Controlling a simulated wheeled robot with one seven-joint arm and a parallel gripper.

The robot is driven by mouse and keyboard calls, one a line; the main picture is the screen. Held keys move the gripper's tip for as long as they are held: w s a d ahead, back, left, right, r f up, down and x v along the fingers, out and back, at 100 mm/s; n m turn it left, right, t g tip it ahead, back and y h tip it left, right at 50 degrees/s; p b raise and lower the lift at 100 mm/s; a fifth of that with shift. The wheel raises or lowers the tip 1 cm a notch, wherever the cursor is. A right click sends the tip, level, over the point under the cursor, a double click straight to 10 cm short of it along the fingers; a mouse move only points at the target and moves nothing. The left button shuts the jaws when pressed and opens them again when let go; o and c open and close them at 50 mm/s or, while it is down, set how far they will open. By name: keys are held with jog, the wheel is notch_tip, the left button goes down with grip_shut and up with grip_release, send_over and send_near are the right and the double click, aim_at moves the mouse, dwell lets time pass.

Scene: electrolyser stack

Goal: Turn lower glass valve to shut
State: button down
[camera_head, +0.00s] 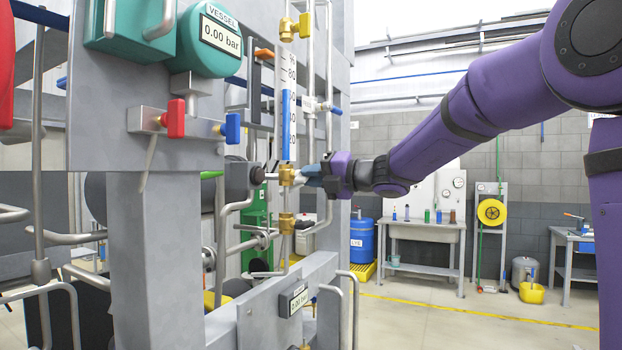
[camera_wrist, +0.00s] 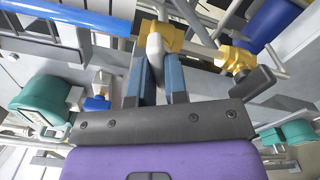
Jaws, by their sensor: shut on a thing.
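The lower glass valve (camera_head: 287,175) is a brass fitting at the foot of the level glass (camera_head: 289,122), which has a scale and a blue column. My gripper (camera_head: 309,173) reaches it from the right with its blue-grey fingers level. In the wrist view, my gripper (camera_wrist: 156,82) is shut on a pale grey rounded handle (camera_wrist: 155,48) in front of a brass body (camera_wrist: 165,36). The fingers hide part of the handle, and I cannot tell its exact angle.
A brass fitting with a dark handle (camera_wrist: 255,83) sits right of my fingers in the wrist view. Another brass fitting (camera_head: 286,222) is below the valve. An upper brass valve (camera_head: 287,30) is above. Grey pipes and frame posts crowd the left; the floor at right is open.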

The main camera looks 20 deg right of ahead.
jog(key=shift+m, duration=0.7)
jog(key=m, duration=0.3)
jog(key=shift+m, duration=0.4)
jog(key=c, duration=1.6)
grip_release()
jog(key=o, duration=0.6)
jog(key=v, duration=0.7)
jog(key=shift+s, duration=0.1)
